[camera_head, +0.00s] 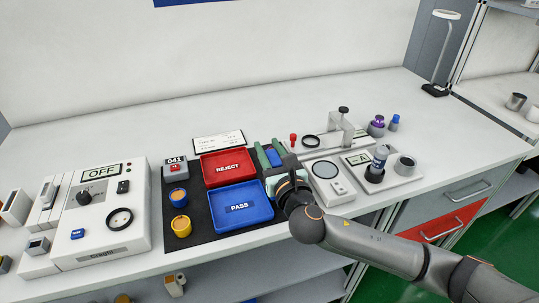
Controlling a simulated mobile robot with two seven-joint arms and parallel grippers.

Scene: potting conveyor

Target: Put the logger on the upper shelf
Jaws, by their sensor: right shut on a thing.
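My right gripper (283,163) is above the middle of the workbench, just right of the red and blue trays. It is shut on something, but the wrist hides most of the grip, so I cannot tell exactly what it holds. A pale teal object (269,187) shows partly beside the wrist. A blue piece (273,157) between green uprights (263,157) is close to the fingers. I cannot tell for sure which thing is the logger. A shelf (290,292) below the bench top shows at the bottom; which shelf is the upper one is unclear. My left gripper is out of view.
A red REJECT tray (227,154) and a blue PASS tray (263,213) lie on a dark mat. A panel marked OFF (90,240) stands left. The back of the bench is clear.

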